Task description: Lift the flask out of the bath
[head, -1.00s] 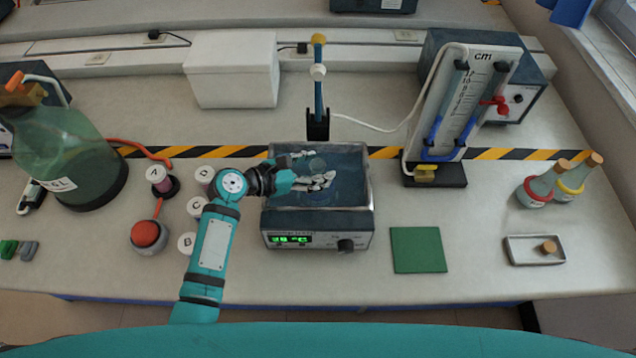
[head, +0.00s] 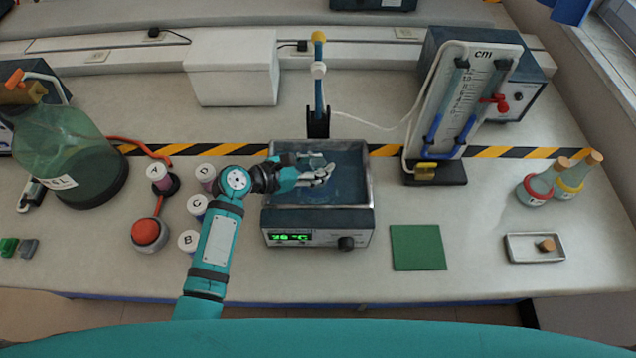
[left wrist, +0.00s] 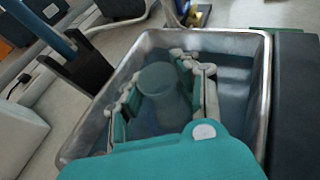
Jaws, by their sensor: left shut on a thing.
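The bath (head: 369,178) is a metal-rimmed tank of bluish water above a front panel with a green display. The flask (left wrist: 162,82) is translucent grey-green and stands within the bath's rim in the left wrist view. My left gripper (head: 322,170) reaches into the bath from the left. Its pale, jointed fingers are shut on the flask, one on each side, as the left wrist view (left wrist: 160,95) also shows. The flask's lower part is hard to make out, and I cannot tell whether it touches the bath's floor. My right gripper is not in view.
A green mat (head: 418,248) lies right of the bath, with bare bench around it. Lettered white-capped bottles (head: 196,206) stand left, close to my left arm. A post (head: 319,90) stands behind the bath, and a manometer stand (head: 455,120) at the back right.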

